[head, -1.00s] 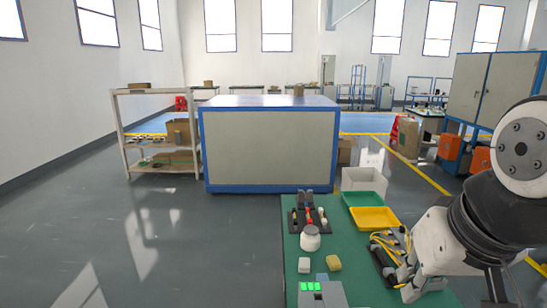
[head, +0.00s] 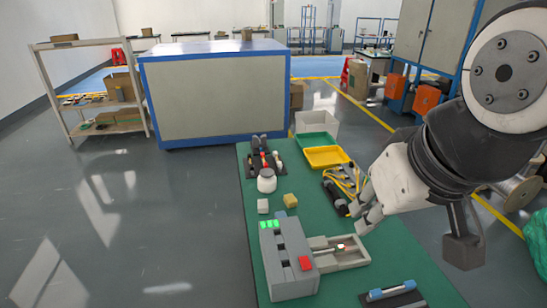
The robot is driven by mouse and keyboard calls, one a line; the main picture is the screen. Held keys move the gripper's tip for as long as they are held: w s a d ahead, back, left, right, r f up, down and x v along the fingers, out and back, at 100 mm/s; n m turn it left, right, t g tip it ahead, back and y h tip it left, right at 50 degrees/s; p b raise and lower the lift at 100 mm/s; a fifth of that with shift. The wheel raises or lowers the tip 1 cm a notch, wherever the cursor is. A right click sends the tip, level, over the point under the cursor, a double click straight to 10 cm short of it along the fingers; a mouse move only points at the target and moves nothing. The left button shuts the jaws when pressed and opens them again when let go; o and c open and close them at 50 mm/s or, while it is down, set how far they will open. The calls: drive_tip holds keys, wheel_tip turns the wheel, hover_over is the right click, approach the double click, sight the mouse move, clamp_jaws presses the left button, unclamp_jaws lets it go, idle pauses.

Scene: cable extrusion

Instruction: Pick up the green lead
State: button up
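My gripper (head: 356,220) reaches in from the right above the green table (head: 397,248). Its two pale fingers look apart, with nothing visible between them. It is beside a dark holder with yellow cables (head: 343,186), and to the upper right of a grey open tray (head: 345,258). I cannot pick out a green lead for certain; my gripper and arm hide part of the table. A small pale piece with a red spot (head: 341,247) lies in the grey tray.
A grey machine (head: 283,262) with green lights and a red block stands at the table's left. A white jar (head: 267,181), yellow block (head: 290,201), yellow tray (head: 326,157) and green tray (head: 316,140) are farther back. A blue-ended tool (head: 391,291) lies in front.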

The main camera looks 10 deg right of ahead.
drive_tip(key=o, duration=0.4)
drive_tip(key=w+d+f+n+b, duration=0.1)
drive_tip(key=w+f, duration=0.1)
drive_tip(key=w, duration=0.1)
drive_tip(key=w+d+f+n+g+b, duration=0.1)
drive_tip(key=w+f, duration=0.1)
drive_tip(key=w, duration=0.1)
drive_tip(key=w+f+n+b, duration=0.1)
drive_tip(key=w+n+b, duration=0.1)
drive_tip(key=w, duration=0.1)
drive_tip(key=shift+w+d+f+g+h, duration=0.25)
drive_tip(key=shift+d+f+g+h, duration=0.05)
drive_tip(key=shift+d+f+h, duration=0.1)
drive_tip(key=shift+c, duration=0.2)
drive_tip(key=n+g+b, duration=0.4)
drive_tip(key=n+b, duration=0.6)
drive_tip(key=n, duration=0.4)
hover_over(339, 246)
wheel_tip(339, 246, down, 26)
drive_tip(key=shift+y, duration=0.4)
wheel_tip(339, 246, down, 13)
drive_tip(key=shift+f+b, duration=0.15)
drive_tip(key=shift+b, duration=0.85)
